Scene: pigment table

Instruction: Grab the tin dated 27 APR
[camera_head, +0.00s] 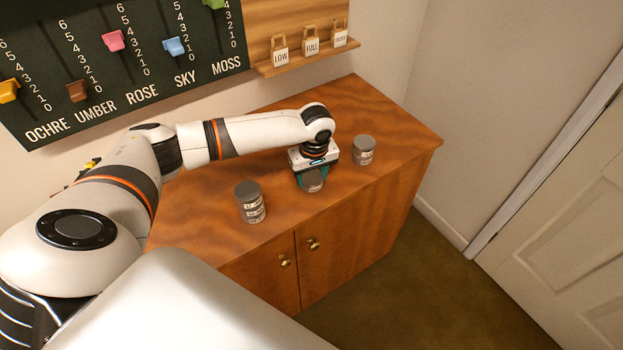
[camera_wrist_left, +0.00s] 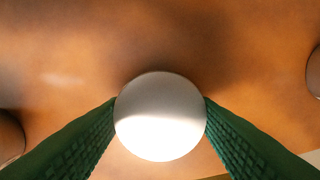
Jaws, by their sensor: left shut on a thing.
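A grey tin (camera_head: 312,182) stands between two other tins on the wooden cabinet top. My left gripper (camera_head: 311,174) comes down over it and is shut on it. In the left wrist view the round pale lid of this tin (camera_wrist_left: 160,116) sits between the two green fingers of my left gripper (camera_wrist_left: 160,118). One grey tin (camera_head: 250,202) with white labels stands to the left. Another grey tin (camera_head: 363,150) stands to the right, farther back. The label dates are too small to read, so I cannot tell which tin says 27 APR. My right gripper is not in view.
The wooden cabinet (camera_head: 215,240) has two doors with brass knobs. A dark board (camera_head: 120,55) with coloured sliders hangs on the wall. A small shelf (camera_head: 310,58) holds tags, including LOW and FULL. The cabinet top is clear between the tins.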

